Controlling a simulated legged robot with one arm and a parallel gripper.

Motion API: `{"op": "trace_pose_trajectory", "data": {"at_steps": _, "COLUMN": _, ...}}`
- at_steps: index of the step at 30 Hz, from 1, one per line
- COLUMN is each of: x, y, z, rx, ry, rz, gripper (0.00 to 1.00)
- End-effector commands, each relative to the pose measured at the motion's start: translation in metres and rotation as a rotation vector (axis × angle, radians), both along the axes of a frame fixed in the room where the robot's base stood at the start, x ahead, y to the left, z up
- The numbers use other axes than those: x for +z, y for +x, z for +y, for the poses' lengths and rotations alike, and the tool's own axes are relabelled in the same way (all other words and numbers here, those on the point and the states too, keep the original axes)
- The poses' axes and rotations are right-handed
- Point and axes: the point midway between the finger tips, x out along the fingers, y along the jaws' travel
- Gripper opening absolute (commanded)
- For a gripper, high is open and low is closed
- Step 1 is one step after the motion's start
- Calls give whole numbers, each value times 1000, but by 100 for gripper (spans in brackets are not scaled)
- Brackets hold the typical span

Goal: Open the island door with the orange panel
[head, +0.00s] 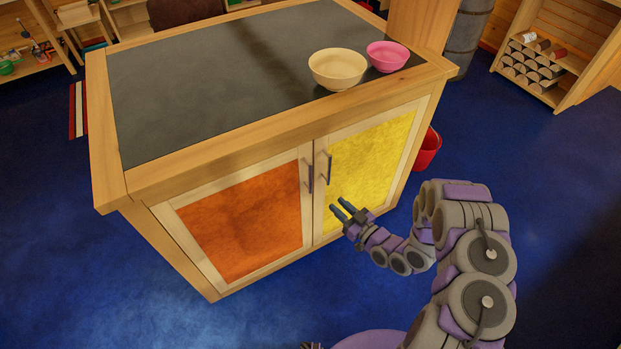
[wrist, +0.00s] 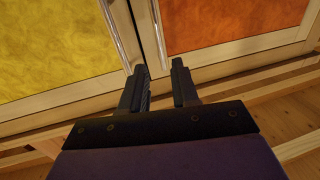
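The island door with the orange panel (head: 245,222) is on the left of the island's front and looks shut. Its upright bar handle (head: 309,176) is at its right edge. My gripper (head: 338,206) is open and empty, in front of the yellow door, low and right of the handles. In the wrist view the orange door (wrist: 230,22) is at the right, with its handle (wrist: 159,35) above the gap between my fingers (wrist: 160,75). The fingers appear apart from the handle.
The yellow-panelled door (head: 372,155) beside it is also shut, with its own handle (head: 329,168) close by. A cream bowl (head: 338,68) and a pink bowl (head: 388,56) stand on the dark island top (head: 220,85). A red bucket (head: 428,150) is beyond the right side. Blue floor in front is clear.

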Motion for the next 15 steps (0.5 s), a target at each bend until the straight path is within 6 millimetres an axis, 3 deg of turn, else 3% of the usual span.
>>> {"op": "trace_pose_trajectory", "data": {"at_steps": 15, "x": 0, "y": 57, "z": 55, "rx": 2, "ry": 4, "rz": -2, "gripper": 30}}
